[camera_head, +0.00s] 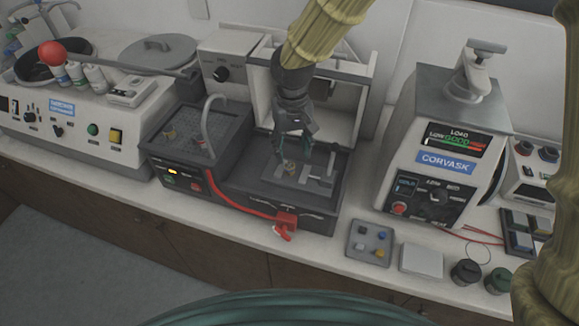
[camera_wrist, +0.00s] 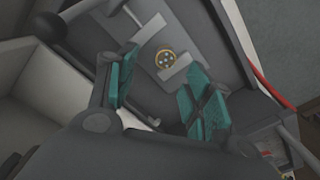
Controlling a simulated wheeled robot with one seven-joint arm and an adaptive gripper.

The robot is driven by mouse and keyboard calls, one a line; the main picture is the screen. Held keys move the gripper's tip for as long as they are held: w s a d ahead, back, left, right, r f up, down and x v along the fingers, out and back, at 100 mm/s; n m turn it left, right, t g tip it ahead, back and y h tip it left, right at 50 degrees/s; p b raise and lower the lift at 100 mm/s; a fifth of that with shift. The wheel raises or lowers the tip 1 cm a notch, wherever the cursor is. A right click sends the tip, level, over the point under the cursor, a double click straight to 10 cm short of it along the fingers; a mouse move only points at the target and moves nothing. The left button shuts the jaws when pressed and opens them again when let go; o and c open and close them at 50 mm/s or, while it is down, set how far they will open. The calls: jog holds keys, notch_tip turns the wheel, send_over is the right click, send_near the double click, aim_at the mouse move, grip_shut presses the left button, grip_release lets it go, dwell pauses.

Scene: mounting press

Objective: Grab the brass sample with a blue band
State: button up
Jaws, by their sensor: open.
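A small round brass sample (camera_head: 289,166) sits in the dark tray of the middle machine, against a light metal block. In the wrist view the brass sample (camera_wrist: 165,58) shows end-on as a gold ring around a dark centre with pale spots. I cannot make out a blue band on its side. My gripper (camera_head: 292,151) is open and points down into the tray, with its teal fingers just above and around the sample's place. In the wrist view the sample lies between and beyond the fingertips, and the open gripper (camera_wrist: 160,72) holds nothing.
The tray (camera_head: 265,201) has raised dark walls, and a white frame (camera_head: 352,105) stands close behind my gripper. A metal clamp piece (camera_head: 319,182) is right of the sample. A red hose (camera_head: 232,204) runs along the front. A grey plate (camera_head: 370,243) with several small coloured pieces lies nearby.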

aim_at(290, 165)
jog(key=shift+s+a+f+p, duration=0.1)
jog(key=shift+s+f+p, duration=0.05)
jog(key=shift+f+p, duration=0.4)
jog(key=shift+a+f+p, duration=0.15)
jog(key=shift+f+p, duration=0.45)
jog(key=shift+f, duration=1.45)
grip_shut()
